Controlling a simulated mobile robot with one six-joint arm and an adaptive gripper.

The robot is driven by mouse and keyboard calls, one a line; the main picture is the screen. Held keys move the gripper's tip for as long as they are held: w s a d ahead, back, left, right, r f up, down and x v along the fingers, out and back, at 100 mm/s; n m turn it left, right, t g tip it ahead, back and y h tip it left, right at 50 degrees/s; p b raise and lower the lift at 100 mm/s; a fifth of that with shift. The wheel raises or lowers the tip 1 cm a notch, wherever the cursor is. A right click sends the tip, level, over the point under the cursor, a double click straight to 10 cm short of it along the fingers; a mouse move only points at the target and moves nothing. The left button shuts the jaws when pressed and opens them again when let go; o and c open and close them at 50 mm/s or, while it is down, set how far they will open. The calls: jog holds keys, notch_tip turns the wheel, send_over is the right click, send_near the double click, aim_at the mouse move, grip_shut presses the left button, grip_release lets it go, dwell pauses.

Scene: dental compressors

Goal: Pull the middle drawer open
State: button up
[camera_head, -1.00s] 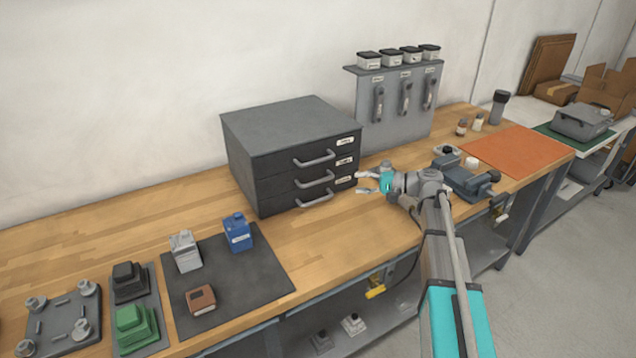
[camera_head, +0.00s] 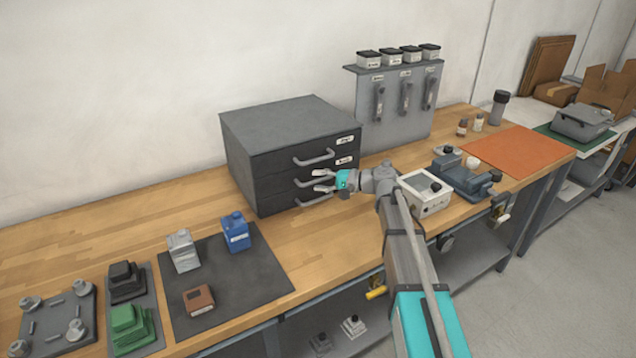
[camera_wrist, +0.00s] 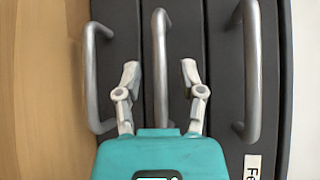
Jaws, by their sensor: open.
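A dark grey cabinet (camera_head: 290,124) with three stacked drawers stands on the wooden bench, all drawers shut. The middle drawer's handle (camera_head: 318,181) is a grey bar, partly hidden by my gripper (camera_head: 318,181) in the head view. In the wrist view the cabinet front is turned sideways, and the middle handle (camera_wrist: 160,70) runs between the two open fingers of my gripper (camera_wrist: 160,76). The fingers are apart from each other, one on each side of the bar. I cannot tell if they touch it. The other two handles lie outside the fingers, left (camera_wrist: 92,80) and right (camera_wrist: 252,75).
A white box (camera_head: 425,196) and a grey vise-like fixture (camera_head: 465,178) stand right of my gripper. A dark mat (camera_head: 255,280) with a blue container (camera_head: 235,232) lies left in front of the cabinet. The bench directly before the drawers is mostly clear.

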jog(key=shift+a, duration=0.35)
grip_shut()
